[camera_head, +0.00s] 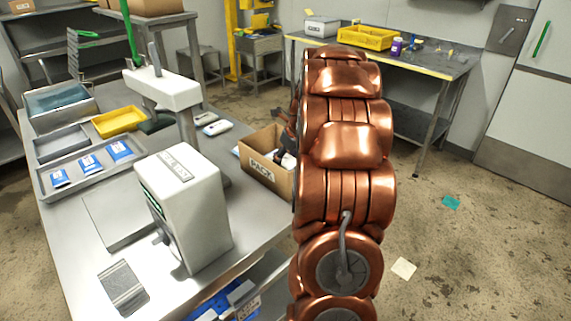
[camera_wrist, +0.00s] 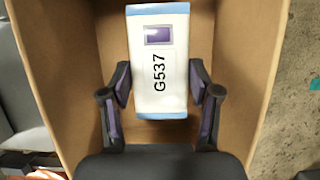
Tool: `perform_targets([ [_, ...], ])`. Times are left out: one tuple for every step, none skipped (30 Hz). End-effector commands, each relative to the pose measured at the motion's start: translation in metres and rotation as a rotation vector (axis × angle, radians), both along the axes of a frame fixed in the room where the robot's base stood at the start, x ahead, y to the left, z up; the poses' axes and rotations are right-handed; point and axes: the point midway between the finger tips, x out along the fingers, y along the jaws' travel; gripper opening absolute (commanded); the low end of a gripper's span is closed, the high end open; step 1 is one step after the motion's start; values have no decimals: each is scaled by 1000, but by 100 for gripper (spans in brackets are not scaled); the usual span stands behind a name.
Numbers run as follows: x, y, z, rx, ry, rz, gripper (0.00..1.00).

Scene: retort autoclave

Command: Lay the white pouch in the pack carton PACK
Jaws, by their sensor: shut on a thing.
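The white pouch (camera_wrist: 160,95) shows in the wrist view, with blue ends, a purple square and the print G537. My gripper (camera_wrist: 160,80) has a finger on each long side of it and is shut on it. The pack carton PACK (camera_head: 262,176) is an open brown box on the steel table in the head view. In the wrist view the carton's brown walls (camera_wrist: 72,55) surround the pouch and fingers from above. Whether the pouch touches the carton floor cannot be told. In the head view my copper arm hides the carton's right part and most of the gripper.
A white boxy machine (camera_head: 185,210) stands in front of the carton on the table. A tray (camera_head: 75,190) with blue-and-white pouches and a yellow bin (camera_head: 119,121) are to the left. White packets (camera_head: 215,128) lie behind the carton. Open floor lies to the right.

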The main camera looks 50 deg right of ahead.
Motion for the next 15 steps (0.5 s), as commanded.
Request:
perform_targets([
  [-1,1,-8,7,4,0,19],
  [-1,1,-13,8,5,-1,19],
  [-2,1,-18,8,5,-1,19],
  [-1,1,-22,6,4,-1,19],
  [-1,1,-24,5,4,-1,19],
  [-1,1,-27,4,3,-1,19],
  [-1,1,-27,3,3,0,19],
  [-1,0,-27,2,2,0,19],
  [-1,0,-27,1,2,-1,19],
  [-1,0,-27,1,2,-1,19],
  [-1,0,-26,1,2,-1,19],
  [-1,0,-26,1,2,-1,19],
  [-1,0,-26,1,1,-1,19],
  [-1,0,-27,2,2,0,19],
  [-1,0,-27,2,2,0,19],
])
